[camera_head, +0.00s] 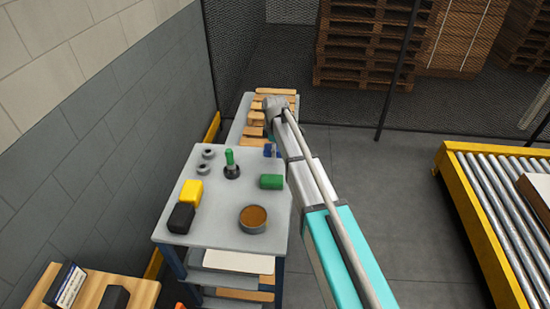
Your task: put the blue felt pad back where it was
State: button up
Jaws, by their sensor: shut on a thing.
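A small blue piece (271,150), which looks like the blue felt pad, shows at the far right corner of the grey bench top (215,235), just below my wrist. My gripper (270,146) is at the end of my arm there, mostly hidden by my wrist, and is shut on this blue piece. I cannot tell whether the pad touches the bench top or hangs just above it.
Wooden pieces (256,118) lie behind. A roller conveyor (490,200) stands right.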

aim_at(274, 161)
jog(key=shift+w+a+f+b, duration=0.2)
jog(key=shift+w+f+b, duration=0.2)
jog(key=shift+f+b, duration=1.6)
jog(key=shift+b, duration=0.05)
jog(key=shift+f, duration=0.2)
jog(key=o, duration=0.8)
jog(key=shift+r, duration=0.1)
jog(key=shift+c, duration=0.2)
jog(key=shift+r, duration=0.2)
notch_tip(274, 161, up, 12)
jog(key=p, duration=1.2)
